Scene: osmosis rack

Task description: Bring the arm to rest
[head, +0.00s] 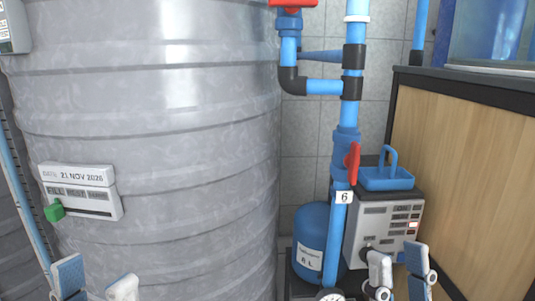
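My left gripper (95,284) is at the bottom left edge of the head view, in front of the large grey tank (170,130). Its two fingers are apart with nothing seen between them. My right gripper (399,274) is at the bottom right, in front of the grey control box (385,225). Its fingers are also apart, with nothing clearly held between them. Most of both arms is below the picture.
A label panel (80,203) with a green knob (54,211) is on the tank. A blue pipe (347,120) with a red valve handle (352,162) stands beside a blue vessel (312,225). A blue tray (387,183) sits on the control box. A wooden cabinet (465,170) fills the right.

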